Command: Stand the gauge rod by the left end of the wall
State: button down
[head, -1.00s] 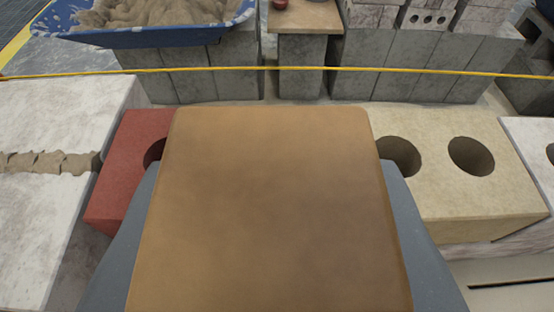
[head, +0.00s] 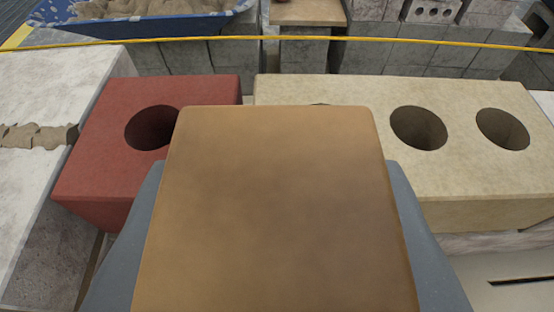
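I cannot see a gauge rod in this view. A broad brown, round-cornered block (head: 275,210) with grey parts along both sides fills the bottom middle. It appears to be part of my gripper or something in it; I cannot tell which. No fingertips show apart from it. Beyond it runs a row of blocks that may be the wall: pale stone (head: 80,80) with a rough mortar joint (head: 38,136) at left, then a red block (head: 90,160) with a round hole, then a cream block (head: 465,185) with round holes. The brown block hides part of the red and cream blocks.
A yellow string line (head: 300,38) crosses behind the row. A blue tub (head: 150,30) of mortar stands at the back left on grey blocks (head: 230,55). A wooden-topped stand (head: 305,12) and more grey blocks (head: 440,55) stand at the back. A narrow gap separates red from cream.

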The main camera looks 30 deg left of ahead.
jog(key=shift+f, duration=0.2)
jog(key=c, duration=1.1)
grip_release()
jog(key=shift+s, duration=0.1)
